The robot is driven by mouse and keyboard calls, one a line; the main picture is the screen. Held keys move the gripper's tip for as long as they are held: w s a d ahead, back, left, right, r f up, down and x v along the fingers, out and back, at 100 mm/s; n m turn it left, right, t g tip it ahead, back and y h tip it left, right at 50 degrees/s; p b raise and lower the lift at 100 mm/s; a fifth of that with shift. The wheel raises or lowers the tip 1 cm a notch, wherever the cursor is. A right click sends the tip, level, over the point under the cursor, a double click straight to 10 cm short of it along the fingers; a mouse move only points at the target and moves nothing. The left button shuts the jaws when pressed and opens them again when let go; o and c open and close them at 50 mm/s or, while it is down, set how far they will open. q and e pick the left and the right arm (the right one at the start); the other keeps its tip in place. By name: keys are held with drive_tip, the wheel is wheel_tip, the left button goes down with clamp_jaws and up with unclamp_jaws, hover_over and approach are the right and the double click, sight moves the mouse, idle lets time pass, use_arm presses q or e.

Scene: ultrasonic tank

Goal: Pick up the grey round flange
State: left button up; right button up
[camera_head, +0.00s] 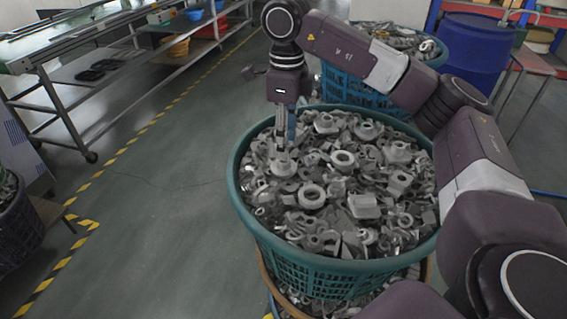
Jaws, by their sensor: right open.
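My right gripper (284,146) points straight down over the left part of a green basket (262,236) full of grey metal parts. It is open. A grey round flange (283,169) lies on the heap directly under the fingertips. The fingers overlap its upper edge in the picture, and I cannot tell whether they touch it. Similar round parts lie nearby: a grey ring (303,204) lower down and another grey ring (343,168) to the right. My left gripper is not in view.
The basket stands on another filled container (296,302). Behind it are a blue basket of parts (346,88) and a blue drum (476,58). A wheeled metal bench (93,53) stands at the upper left. A dark basket (18,232) is at the left edge. The floor between is mostly clear.

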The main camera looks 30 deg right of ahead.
sight(284, 165)
drive_tip(key=f, duration=0.2)
drive_tip(key=f+p, duration=0.1)
drive_tip(key=shift+a+f, duration=0.2)
drive_tip(key=shift+f, duration=0.65)
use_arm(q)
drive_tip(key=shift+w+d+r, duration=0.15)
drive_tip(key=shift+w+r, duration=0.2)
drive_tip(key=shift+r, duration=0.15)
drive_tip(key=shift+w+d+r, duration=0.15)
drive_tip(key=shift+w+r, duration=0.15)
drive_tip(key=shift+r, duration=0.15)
use_arm(e)
drive_tip(key=shift+c, duration=1.1)
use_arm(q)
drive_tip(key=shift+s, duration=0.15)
use_arm(e)
clamp_jaws()
